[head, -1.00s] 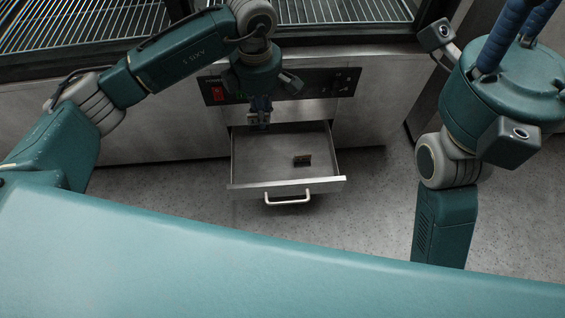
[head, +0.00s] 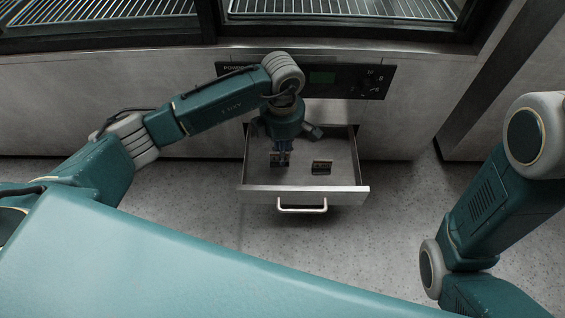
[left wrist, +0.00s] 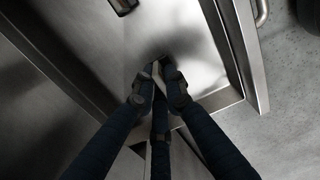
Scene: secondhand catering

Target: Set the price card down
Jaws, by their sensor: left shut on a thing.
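My left gripper (head: 282,161) points down into an open steel drawer (head: 305,194), over its left part. It is shut on a small, thin price card (head: 274,160), mostly hidden by the fingers. In the left wrist view the fingertips (left wrist: 158,82) close together near the drawer floor (left wrist: 185,45); whether the card touches the floor I cannot tell. My right gripper is out of view.
The drawer's handle (head: 302,208) faces the front. A black control panel (head: 350,80) is above the drawer, and wire racks (head: 345,8) lie behind glass higher up. The drawer floor right of the second card is clear.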

